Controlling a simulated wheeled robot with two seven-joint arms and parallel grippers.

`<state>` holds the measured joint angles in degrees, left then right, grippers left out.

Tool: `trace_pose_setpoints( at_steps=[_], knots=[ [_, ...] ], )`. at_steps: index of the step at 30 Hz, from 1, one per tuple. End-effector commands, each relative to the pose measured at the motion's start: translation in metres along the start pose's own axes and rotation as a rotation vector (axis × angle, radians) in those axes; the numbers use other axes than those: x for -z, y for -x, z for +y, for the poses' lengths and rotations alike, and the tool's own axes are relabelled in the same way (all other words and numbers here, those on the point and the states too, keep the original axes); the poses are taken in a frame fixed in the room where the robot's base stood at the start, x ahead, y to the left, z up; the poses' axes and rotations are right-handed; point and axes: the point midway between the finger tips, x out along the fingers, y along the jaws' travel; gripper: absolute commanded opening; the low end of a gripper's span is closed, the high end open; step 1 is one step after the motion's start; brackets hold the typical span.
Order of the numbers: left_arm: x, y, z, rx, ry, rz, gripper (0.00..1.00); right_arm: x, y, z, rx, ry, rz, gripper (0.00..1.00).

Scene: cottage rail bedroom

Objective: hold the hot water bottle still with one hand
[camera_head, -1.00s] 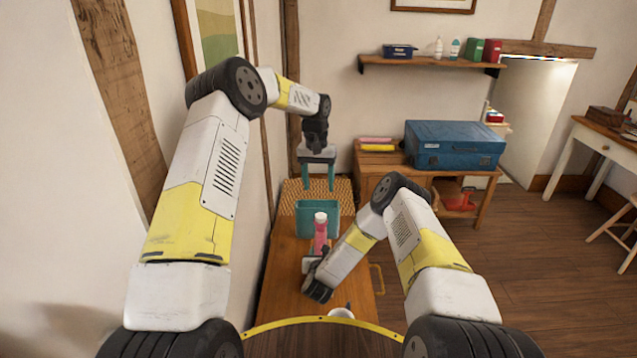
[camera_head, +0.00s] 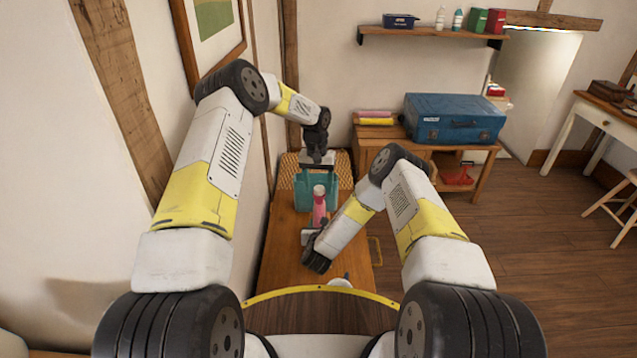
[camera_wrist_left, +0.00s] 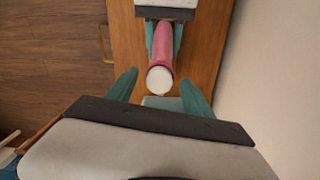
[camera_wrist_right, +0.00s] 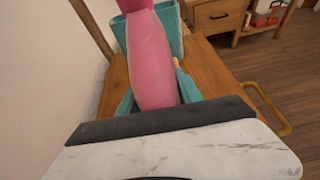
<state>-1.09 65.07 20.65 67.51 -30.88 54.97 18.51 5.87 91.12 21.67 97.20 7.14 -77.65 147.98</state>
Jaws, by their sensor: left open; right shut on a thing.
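The pink hot water bottle (camera_head: 319,210) with a pale cap stands upright over the wooden table top in the head view. My right gripper (camera_wrist_right: 155,95) is shut on its body, with teal fingers on either side; the bottle (camera_wrist_right: 148,60) fills the space between them. My left gripper (camera_head: 317,175) is above and behind the bottle, open and empty. In the left wrist view the bottle's cap (camera_wrist_left: 160,80) appears just beyond and between the spread left fingers (camera_wrist_left: 158,93). Whether the bottle's base touches the table is hidden.
A teal container (camera_wrist_right: 170,25) stands behind the bottle, partly hidden by my left fingers in the head view. A white round item (camera_head: 341,282) is at the table's near end. The wall is close on the left. A blue case (camera_head: 454,118) sits on a cabinet beyond.

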Motion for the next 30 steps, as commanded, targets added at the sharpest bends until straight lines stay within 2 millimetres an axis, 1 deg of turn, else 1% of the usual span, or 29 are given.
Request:
trace_pose_setpoints(
  at_steps=[4, 8, 9, 11, 12, 13, 14, 20, 21, 23, 24, 25, 30],
  knots=[
    [0.0001, 0.0003, 0.0, 0.0, 0.0, 0.0, 0.6, 0.0011, 0.0005, 0.001, -0.002, 0.0, 0.003, 0.0],
    [0.0001, 0.0004, 0.0, 0.0, 0.0, 0.0, 0.35, 0.0012, 0.0006, 0.0011, -0.003, 0.0, 0.003, 0.0],
    [0.0001, 0.0004, 0.0, 0.0, 0.0, 0.0, 0.27, 0.0012, 0.0006, 0.0011, -0.003, 0.0, 0.003, 0.0],
    [0.0001, 0.0004, 0.0, 0.0, 0.0, 0.0, 0.15, 0.0012, 0.0006, 0.0011, -0.003, 0.0, 0.003, 0.0],
    [0.0001, 0.0004, -0.0001, 0.0, 0.0, 0.0, 0.07, 0.0013, 0.0006, 0.0011, -0.003, 0.0, 0.003, 0.0],
    [0.0001, 0.0004, -0.0001, 0.0, 0.0, 0.0, 0.01, 0.0013, 0.0006, 0.0011, -0.003, 0.0, 0.003, 0.0],
    [0.0001, 0.0005, -0.0001, 0.0, 0.0, 0.0, 0.0, 0.0013, 0.0006, 0.0011, -0.003, 0.0, 0.003, 0.0],
    [0.0001, 0.0005, -0.0001, 0.0, 0.0, 0.0, 0.0, 0.0014, 0.0007, 0.0011, -0.003, -0.001, 0.004, 0.0],
    [0.0001, 0.0005, -0.0002, 0.0, 0.0, 0.0, 0.37, 0.0015, 0.0007, 0.0012, -0.003, -0.001, 0.004, 0.0],
    [0.0001, 0.0005, -0.0002, 0.0, 0.0, 0.0, 0.49, 0.0015, 0.0007, 0.0012, -0.003, -0.001, 0.004, 0.0],
    [0.0001, 0.0005, -0.0002, 0.0, 0.0, 0.0, 0.57, 0.0015, 0.0007, 0.0012, -0.003, -0.001, 0.004, 0.0],
    [0.0001, 0.0005, -0.0002, 0.0, 0.0, 0.0, 0.59, 0.0015, 0.0007, 0.0012, -0.003, -0.001, 0.004, 0.0],
    [0.0001, 0.0005, -0.0001, 0.0, 0.0, 0.0, 0.59, 0.0016, 0.0008, 0.0012, -0.003, 0.0, 0.004, 0.0]
  ],
)
